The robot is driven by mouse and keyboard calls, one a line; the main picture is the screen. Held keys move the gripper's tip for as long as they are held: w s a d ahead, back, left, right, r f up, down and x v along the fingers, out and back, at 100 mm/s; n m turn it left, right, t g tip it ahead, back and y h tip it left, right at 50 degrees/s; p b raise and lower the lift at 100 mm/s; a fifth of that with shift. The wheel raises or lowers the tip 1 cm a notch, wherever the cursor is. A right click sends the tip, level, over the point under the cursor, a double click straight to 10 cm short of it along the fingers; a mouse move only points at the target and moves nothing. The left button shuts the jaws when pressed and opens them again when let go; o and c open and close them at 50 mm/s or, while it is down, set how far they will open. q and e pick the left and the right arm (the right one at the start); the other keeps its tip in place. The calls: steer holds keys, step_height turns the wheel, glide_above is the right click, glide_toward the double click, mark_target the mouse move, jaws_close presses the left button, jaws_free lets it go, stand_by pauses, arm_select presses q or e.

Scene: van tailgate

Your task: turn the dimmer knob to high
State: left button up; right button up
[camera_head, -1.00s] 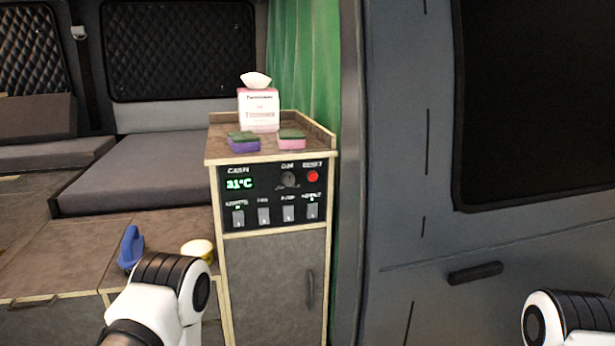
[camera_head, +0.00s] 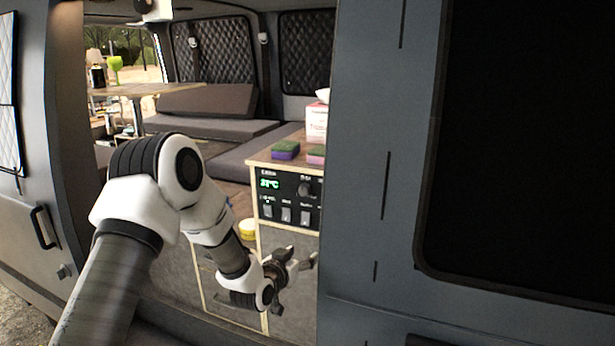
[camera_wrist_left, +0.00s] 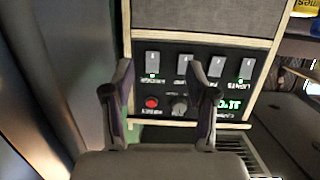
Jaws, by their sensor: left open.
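The black dimmer knob (camera_head: 304,189) sits on the dark control panel (camera_head: 273,200) on the front of the cabinet. In the left wrist view the picture is upside down, and the knob (camera_wrist_left: 179,104) shows between the two fingers, nearer the right one. Its pointer is too blurred to read. My left gripper (camera_head: 298,264) is open and empty, below the panel in front of the cabinet door. It also shows in the left wrist view (camera_wrist_left: 161,75), with its fingers apart and not touching the knob. My right gripper is not in view.
Beside the knob is a red button (camera_wrist_left: 151,102); several switches (camera_head: 286,215) line the panel. Sponges (camera_head: 285,150) and a tissue box (camera_head: 317,122) stand on the cabinet top. The grey van door (camera_head: 375,200) hides the cabinet's right edge.

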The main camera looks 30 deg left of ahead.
mark_target(303, 192)
arm_select(q)
steer(key=w+a+r+t+y+p, duration=0.1)
steer(key=a+r, duration=0.2)
steer(key=r, duration=0.3)
steer(key=w+a+r+t, duration=0.2)
steer(key=r, duration=0.4)
steer(key=w+p, duration=0.3)
steer(key=w, duration=0.4)
steer(key=shift+d+p, duration=0.1)
steer(key=shift+p, duration=0.2)
steer(key=shift+w+f, duration=0.15)
steer(key=shift+w, duration=0.15)
steer(key=shift+a+f, duration=0.1)
steer(key=shift+a, duration=0.2)
steer(key=shift+d, duration=0.1)
jaws_close()
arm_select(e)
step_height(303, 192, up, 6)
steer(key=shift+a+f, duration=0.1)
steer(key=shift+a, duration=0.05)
